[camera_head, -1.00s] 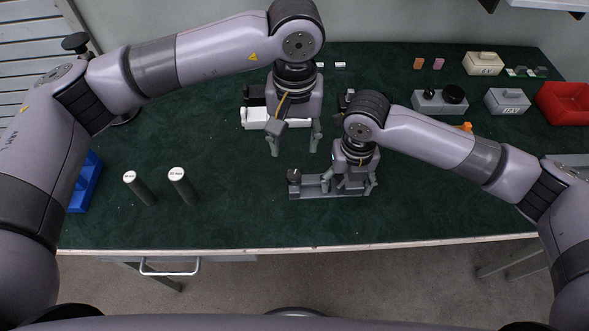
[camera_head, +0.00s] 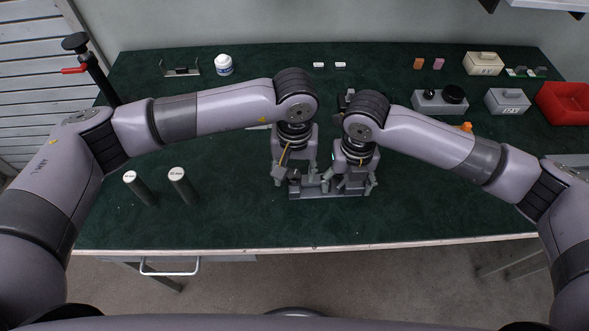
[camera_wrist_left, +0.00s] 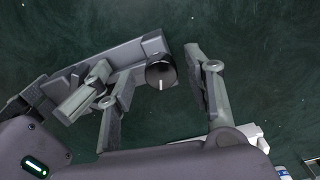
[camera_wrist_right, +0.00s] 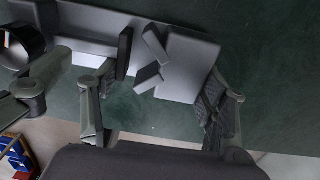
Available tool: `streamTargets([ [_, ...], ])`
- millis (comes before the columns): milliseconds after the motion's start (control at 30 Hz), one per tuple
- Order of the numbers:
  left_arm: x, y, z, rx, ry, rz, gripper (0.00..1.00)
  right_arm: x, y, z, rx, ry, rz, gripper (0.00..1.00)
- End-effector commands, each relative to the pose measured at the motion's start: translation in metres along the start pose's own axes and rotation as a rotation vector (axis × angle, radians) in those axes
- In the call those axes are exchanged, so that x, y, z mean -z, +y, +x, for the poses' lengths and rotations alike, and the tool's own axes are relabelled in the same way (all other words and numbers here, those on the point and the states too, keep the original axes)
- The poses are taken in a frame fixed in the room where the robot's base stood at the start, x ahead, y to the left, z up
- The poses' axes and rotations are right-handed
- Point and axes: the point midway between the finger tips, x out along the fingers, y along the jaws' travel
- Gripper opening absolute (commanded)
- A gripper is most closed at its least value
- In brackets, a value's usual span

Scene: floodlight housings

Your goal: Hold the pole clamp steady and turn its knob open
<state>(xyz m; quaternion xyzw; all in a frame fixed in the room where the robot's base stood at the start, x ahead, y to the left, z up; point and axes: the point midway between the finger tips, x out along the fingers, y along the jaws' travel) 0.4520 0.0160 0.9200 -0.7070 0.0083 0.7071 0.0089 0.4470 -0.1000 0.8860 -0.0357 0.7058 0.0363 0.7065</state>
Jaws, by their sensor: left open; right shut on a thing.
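The grey pole clamp (camera_head: 318,196) lies on the green table near the front middle. It also shows in the left wrist view (camera_wrist_left: 128,54) and the right wrist view (camera_wrist_right: 192,60). Its round black knob (camera_wrist_left: 160,74) with a white line is at its left end. My left gripper (camera_head: 302,178) is open above that end; in the left wrist view its fingers stand on either side of the knob, apart from it. My right gripper (camera_head: 352,186) is shut on the clamp's right part. Fingers partly hide the clamp in the head view.
Two dark cylinders with white tops (camera_head: 140,188) (camera_head: 183,187) stand at left. A white jar (camera_head: 224,65), a grey box with a black knob (camera_head: 440,101), a labelled grey box (camera_head: 507,101) and a red bin (camera_head: 565,103) stand further back. The front table strip is clear.

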Motion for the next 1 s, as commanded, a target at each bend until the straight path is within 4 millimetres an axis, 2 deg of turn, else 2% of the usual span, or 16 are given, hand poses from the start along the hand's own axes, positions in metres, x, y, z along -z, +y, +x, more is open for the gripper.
streamTargets([
  [67,0.0,0.0001,0.0002,0.0,0.0,0.0,0.44,0.0028,0.0018,0.0026,-0.003,0.007,-0.004,0.36],
  [733,0.0,0.0008,-0.0003,-0.002,0.001,0.0,0.0,0.003,0.0019,0.0026,-0.003,0.008,-0.004,0.36],
  [1000,0.0001,0.0012,-0.0005,-0.003,0.001,-0.026,0.0,0.003,0.002,0.0026,-0.003,0.008,-0.004,0.36],
])
